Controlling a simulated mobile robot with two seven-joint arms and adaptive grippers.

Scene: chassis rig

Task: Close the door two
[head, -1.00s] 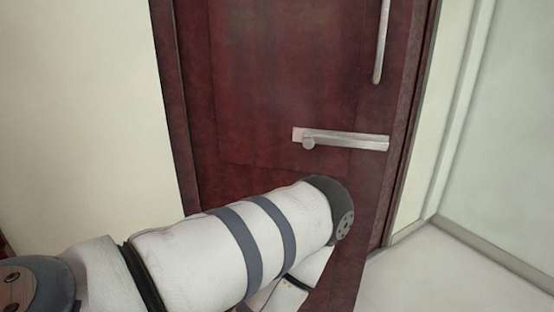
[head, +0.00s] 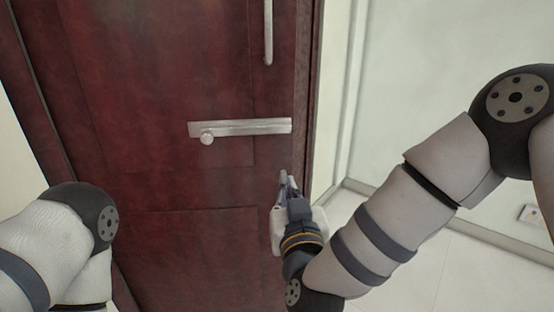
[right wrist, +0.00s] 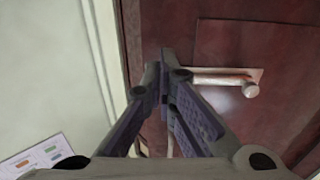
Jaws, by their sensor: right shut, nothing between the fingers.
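The dark red-brown door (head: 150,190) fills the left and middle of the head view. My right gripper (head: 284,178) is shut and empty, in front of the door's right edge and below the handle. In the right wrist view the shut fingers (right wrist: 163,65) point toward the door edge beside the handle (right wrist: 215,76). Whether they touch the door I cannot tell. My left arm shows at the lower left, but its gripper is out of view.
The door frame (head: 309,100) runs along the door's right side. Beyond it are a pale wall (head: 430,75) and a light floor (head: 480,270). A paper with coloured marks (right wrist: 40,158) shows at the lower left of the right wrist view.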

